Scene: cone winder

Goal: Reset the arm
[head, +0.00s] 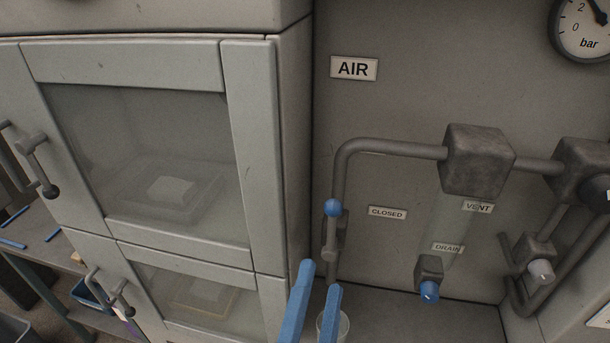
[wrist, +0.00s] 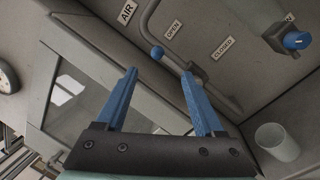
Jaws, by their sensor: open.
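My gripper (head: 319,280) shows at the bottom middle of the head view as two blue fingers. In the wrist view the fingers of my gripper (wrist: 160,80) stand apart with nothing between them. It is open and empty, in front of the air panel. A blue-knobbed valve lever (head: 332,208) on the grey pipe is just above and beyond the fingertips in the head view. The blue knob (wrist: 157,53) also shows beyond the fingers in the wrist view. The rest of my arm is out of view in the head view.
A clear cup (wrist: 277,142) stands on the ledge, partly hidden behind a finger in the head view. A cabinet with glass doors (head: 146,150) is at left. A drain valve with a blue knob (head: 429,291) and a pressure gauge (head: 583,28) are at right.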

